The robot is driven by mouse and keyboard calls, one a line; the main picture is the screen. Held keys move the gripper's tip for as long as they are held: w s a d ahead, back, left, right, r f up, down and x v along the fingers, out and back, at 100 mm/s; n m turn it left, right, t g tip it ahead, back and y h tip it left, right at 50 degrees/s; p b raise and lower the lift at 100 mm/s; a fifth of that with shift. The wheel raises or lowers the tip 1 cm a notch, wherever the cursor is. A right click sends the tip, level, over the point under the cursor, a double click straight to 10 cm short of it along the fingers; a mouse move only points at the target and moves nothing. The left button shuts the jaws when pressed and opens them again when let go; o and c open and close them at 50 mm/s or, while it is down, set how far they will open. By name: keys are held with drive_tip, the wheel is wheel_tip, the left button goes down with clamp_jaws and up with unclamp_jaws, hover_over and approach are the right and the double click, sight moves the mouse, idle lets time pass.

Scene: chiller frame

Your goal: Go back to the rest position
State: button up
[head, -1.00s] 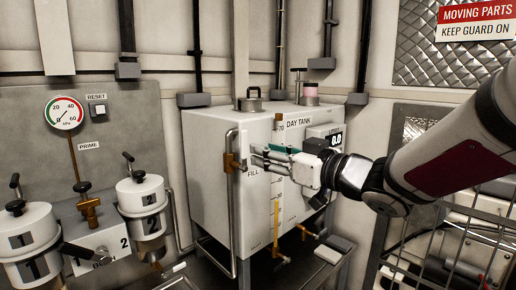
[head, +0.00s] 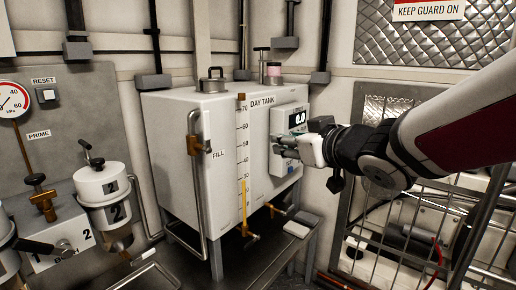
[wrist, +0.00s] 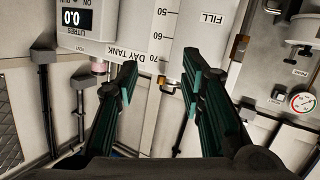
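My gripper (head: 282,146) is in front of the right part of the white day tank (head: 175,150) in the head view, just below the litres display (head: 298,119), which reads 0.0. Its fingers point left in that view. In the wrist view my gripper (wrist: 158,82) shows two dark green fingers spread wide with nothing between them. The tank's scale (wrist: 160,40) shows beyond the gap, upside down. Whether the fingers touch the tank or display box cannot be told.
The fill valve (head: 193,146) and its pipe stand at the tank's left edge. Numbered canisters (head: 103,187) and a pressure gauge (head: 12,98) are at left. A wire guard (head: 425,225) is below my arm at right. A grey lid handle (head: 212,73) rises on the tank top.

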drive_tip(key=s+d+f+m+g+h, duration=0.2)
drive_tip(key=s+d+f+m+h, duration=0.15)
drive_tip(key=s+d, duration=0.3)
drive_tip(key=s+d+f+m+g+h, duration=0.2)
drive_tip(key=s+d+f+g+h, duration=0.1)
drive_tip(key=s+d+h, duration=0.4)
drive_tip(key=s+a+f+m+g+y, duration=0.15)
drive_tip(key=s+f+g, duration=0.25)
drive_tip(key=s, duration=0.9)
drive_tip(key=s+f+g+y, duration=0.3)
drive_tip(key=s+g, duration=0.2)
drive_tip(key=s, duration=0.7)
wheel_tip(320, 180, up, 25)
drive_tip(key=t+p, duration=0.4)
drive_tip(key=p, duration=2)
drive_tip(key=shift+w+d+h, duration=0.15)
drive_tip(key=shift+d+h, duration=0.15)
drive_tip(key=shift+d, duration=0.1)
